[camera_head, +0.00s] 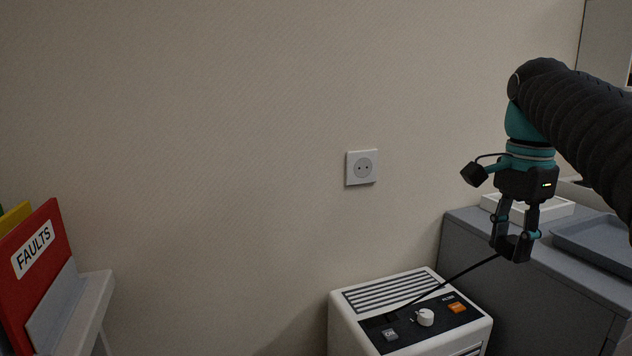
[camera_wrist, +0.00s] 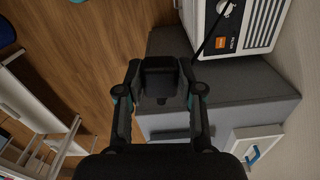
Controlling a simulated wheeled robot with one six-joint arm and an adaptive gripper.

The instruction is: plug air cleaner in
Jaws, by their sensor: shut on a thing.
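The white air cleaner (camera_head: 340,318) stands below the wall socket, with a vent, a white knob (camera_head: 425,317) and an orange button on top. The white two-hole socket (camera_head: 362,167) is on the wall, empty. My gripper (camera_head: 516,240) is shut on the black plug (camera_head: 514,247), right of the socket and lower than it. The plug also shows between the fingers in the wrist view (camera_wrist: 159,80). A black cord (camera_head: 460,274) runs from the plug to the air cleaner's top. The plug's pins cannot be made out clearly.
A grey cabinet (camera_head: 470,244) stands right of the air cleaner, below my gripper, with a grey tray (camera_head: 590,238) and a white tray (camera_head: 560,208) on it. A red binder (camera_head: 38,262) stands on a white shelf at left. The wall around the socket is clear.

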